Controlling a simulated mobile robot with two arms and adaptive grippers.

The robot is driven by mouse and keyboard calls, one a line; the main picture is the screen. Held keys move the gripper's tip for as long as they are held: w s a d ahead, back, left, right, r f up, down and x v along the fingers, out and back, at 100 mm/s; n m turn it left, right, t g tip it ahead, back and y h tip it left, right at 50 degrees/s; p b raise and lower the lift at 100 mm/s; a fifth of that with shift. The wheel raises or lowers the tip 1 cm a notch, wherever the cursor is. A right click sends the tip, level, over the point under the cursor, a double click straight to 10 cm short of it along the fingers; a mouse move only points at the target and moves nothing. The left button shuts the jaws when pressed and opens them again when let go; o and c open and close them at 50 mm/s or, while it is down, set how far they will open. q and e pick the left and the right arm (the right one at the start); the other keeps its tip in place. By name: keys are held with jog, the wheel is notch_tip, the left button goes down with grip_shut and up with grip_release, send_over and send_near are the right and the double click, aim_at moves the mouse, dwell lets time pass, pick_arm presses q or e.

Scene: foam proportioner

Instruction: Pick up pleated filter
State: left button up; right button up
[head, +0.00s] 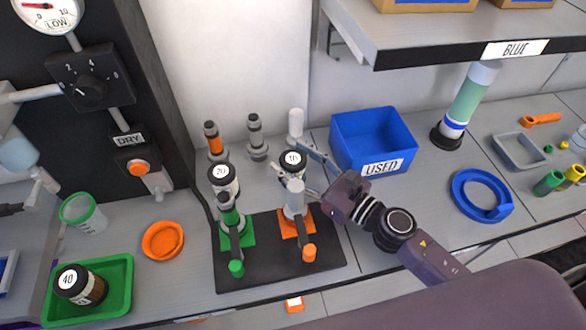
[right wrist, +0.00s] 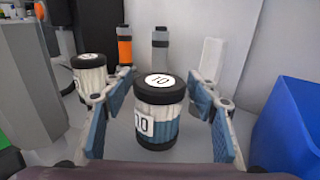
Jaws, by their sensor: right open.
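A pleated filter marked 10 (right wrist: 160,112) stands upright in the right wrist view. It has black end caps, a white top label and a white pleated body with a blue lower band. In the head view its top (head: 292,158) shows, and its lower part is hidden behind my gripper and a grey fitting. My right gripper (head: 299,173) is open, with its blue-padded fingers on either side of this filter (right wrist: 161,88); gaps show at both sides. A second pleated filter marked 20 (head: 222,176) stands to the left, also in the right wrist view (right wrist: 88,76). My left gripper is not visible.
Green and orange-based fittings stand on a black mat (head: 265,262) in front of the filters. A blue USED bin (head: 392,128) is to the right.

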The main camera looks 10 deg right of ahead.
aim_at(283, 153)
jog(key=p+x, duration=0.1)
jog(key=x, duration=0.4)
jog(key=shift+p, duration=0.4)
jog(key=shift+w+a, duration=0.2)
jog(key=shift+w, duration=0.05)
jog(key=shift+c, duration=0.2)
jog(key=c, duration=1.3)
